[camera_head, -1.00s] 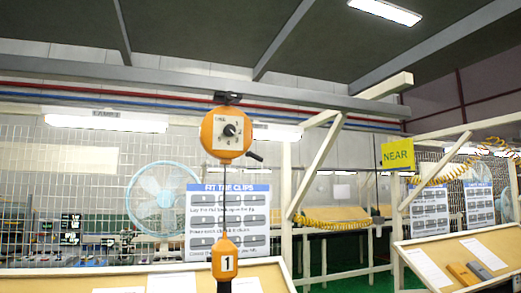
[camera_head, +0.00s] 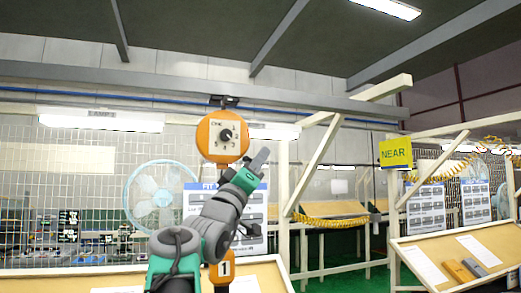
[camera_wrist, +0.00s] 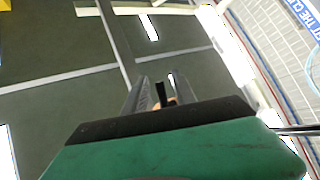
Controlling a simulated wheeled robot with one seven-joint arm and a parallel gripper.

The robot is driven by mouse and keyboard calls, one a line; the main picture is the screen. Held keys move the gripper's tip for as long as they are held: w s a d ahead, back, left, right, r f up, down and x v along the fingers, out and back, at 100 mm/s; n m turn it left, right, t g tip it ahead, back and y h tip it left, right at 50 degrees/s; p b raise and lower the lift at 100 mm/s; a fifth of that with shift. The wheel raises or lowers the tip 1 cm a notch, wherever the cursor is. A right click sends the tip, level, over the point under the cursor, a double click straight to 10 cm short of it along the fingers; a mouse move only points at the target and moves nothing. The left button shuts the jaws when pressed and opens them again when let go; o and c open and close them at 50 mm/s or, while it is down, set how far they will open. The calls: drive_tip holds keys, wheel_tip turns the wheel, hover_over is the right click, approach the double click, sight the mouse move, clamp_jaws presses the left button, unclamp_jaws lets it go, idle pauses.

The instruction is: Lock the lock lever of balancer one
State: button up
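Balancer one is an orange round body (camera_head: 214,137) with a black dial, hung from the overhead beam in the head view. Its orange tag marked 1 (camera_head: 222,270) hangs below, partly behind my arm. My gripper (camera_head: 261,158) is raised just right of the body's lower edge. It hides the lock lever in the head view. In the wrist view, my gripper's two grey fingers (camera_wrist: 158,92) stand apart. A black bar, seemingly the lock lever (camera_wrist: 161,93), shows between them with gaps visible. Contact cannot be told.
A clip instruction board (camera_head: 255,205) and a blue fan (camera_head: 155,195) stand behind my arm. A white wooden frame (camera_head: 318,165) rises to the right. A yellow NEAR sign (camera_head: 396,152) and a slanted bench (camera_head: 455,258) are farther right.

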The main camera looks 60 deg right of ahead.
drive_tip(key=shift+x, duration=1.05)
drive_tip(key=shift+t, duration=0.3)
clamp_jaws()
